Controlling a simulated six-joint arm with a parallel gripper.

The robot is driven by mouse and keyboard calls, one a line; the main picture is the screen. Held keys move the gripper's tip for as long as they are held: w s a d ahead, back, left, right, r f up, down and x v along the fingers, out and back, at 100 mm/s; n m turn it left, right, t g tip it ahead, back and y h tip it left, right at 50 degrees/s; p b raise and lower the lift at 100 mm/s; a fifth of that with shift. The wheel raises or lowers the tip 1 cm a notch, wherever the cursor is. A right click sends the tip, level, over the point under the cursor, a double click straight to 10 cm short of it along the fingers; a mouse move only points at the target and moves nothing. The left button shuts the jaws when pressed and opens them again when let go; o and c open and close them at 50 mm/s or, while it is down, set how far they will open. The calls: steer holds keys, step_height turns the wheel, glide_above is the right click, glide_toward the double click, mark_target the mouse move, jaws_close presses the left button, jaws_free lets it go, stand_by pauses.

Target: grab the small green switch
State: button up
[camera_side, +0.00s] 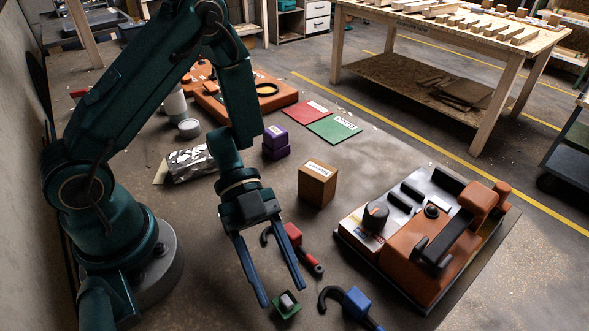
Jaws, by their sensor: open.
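The small green switch (285,307) lies on the floor-like grey work surface near the front middle. It has a green base and a pale top. My gripper (283,294) is open and points downward. One finger comes down on the left of the switch and the other passes to its right. I cannot tell from this one view how far the fingertips are above the surface. Nothing is held between the fingers.
A red switch (293,233) with a red-handled tool lies just behind the fingers. A blue switch (356,301) lies to the right. An orange machine (430,235) stands further right.

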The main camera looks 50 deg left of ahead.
mark_target(287, 303)
steer(key=shift+x, duration=1.7)
jaws_close()
steer(key=shift+r, duration=0.15)
